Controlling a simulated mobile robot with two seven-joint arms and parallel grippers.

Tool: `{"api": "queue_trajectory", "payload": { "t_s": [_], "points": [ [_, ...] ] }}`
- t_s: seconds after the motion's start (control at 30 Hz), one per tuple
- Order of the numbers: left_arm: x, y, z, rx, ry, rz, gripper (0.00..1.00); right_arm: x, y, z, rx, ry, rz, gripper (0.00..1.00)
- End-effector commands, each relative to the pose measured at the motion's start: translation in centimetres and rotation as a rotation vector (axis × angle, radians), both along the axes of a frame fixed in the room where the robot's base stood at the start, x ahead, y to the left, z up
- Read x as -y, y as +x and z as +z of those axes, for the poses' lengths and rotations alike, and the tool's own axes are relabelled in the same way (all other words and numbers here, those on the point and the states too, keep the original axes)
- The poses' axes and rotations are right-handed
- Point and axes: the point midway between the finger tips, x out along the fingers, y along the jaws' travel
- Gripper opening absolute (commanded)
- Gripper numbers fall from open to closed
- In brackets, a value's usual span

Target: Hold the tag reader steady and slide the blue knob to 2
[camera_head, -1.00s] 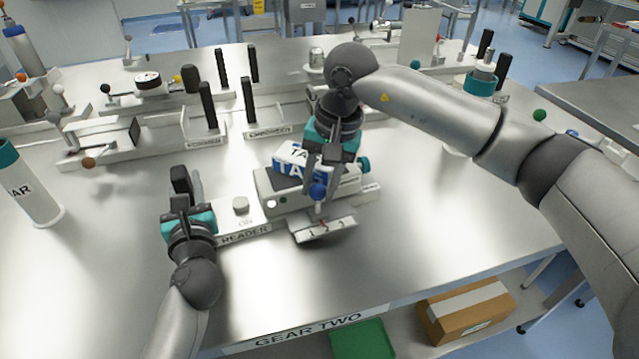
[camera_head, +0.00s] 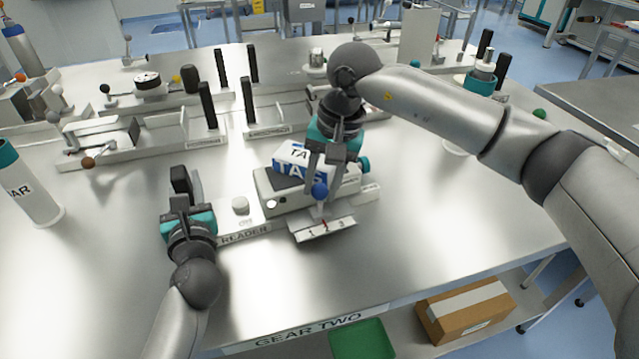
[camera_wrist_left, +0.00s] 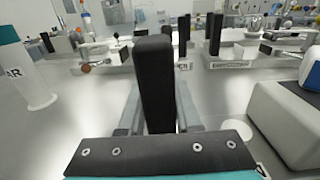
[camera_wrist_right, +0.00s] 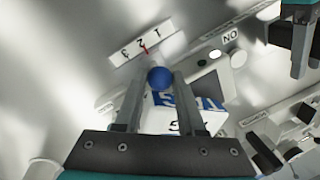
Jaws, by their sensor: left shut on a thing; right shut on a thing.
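The tag reader (camera_head: 306,199) is a grey box on the steel table, with a white and blue tag pack (camera_head: 299,156) on top. My left gripper (camera_head: 180,196) is shut on the black upright handle (camera_wrist_left: 155,85) at the reader's left end. My right gripper (camera_head: 320,180) comes down from above, shut on the blue knob (camera_head: 320,190) at the reader's front, one finger on each side. The knob also shows in the right wrist view (camera_wrist_right: 159,77). A white scale (camera_head: 324,230) reads 1, 2, 3. Its red pointer (camera_wrist_right: 146,49) is close to 2, slightly toward 1.
A white button (camera_head: 240,204) sits between handle and box. Levers and black-handled fixtures (camera_head: 208,105) stand behind. The front of the table is clear.

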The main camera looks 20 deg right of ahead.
Motion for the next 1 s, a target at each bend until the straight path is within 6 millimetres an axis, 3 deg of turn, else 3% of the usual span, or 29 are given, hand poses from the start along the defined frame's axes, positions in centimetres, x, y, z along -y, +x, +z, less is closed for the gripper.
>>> {"api": "queue_trajectory", "payload": {
  "t_s": [0.03, 0.1, 0.13, 0.37, 0.73, 1.0],
  "points": [
    [-0.1, -0.2, -1.3, -0.027, -0.001, 0.003, 0.0, 0.3, 0.0, -0.1, -0.003, -0.006, -0.004, 0.0],
    [-0.1, -0.2, -1.3, -0.027, -0.001, 0.004, 0.0, 0.3, 0.0, 0.0, -0.002, -0.007, -0.004, 0.0],
    [-0.1, -0.2, -1.3, -0.027, -0.001, 0.004, 0.0, 0.3, 0.0, -0.1, -0.002, -0.007, -0.005, 0.42],
    [-0.1, -0.2, -1.3, -0.028, -0.001, 0.004, 0.0, 0.2, 0.0, 0.0, -0.001, -0.005, -0.004, 0.68],
    [-0.1, -0.3, -1.3, -0.028, -0.001, 0.004, 0.0, 0.3, 0.0, 0.8, 0.003, -0.003, -0.004, 0.69],
    [-0.1, -0.3, -1.3, -0.028, -0.001, 0.004, 0.0, 1.2, -0.5, 6.0, 0.006, -0.003, -0.004, 0.69]
  ]
}}
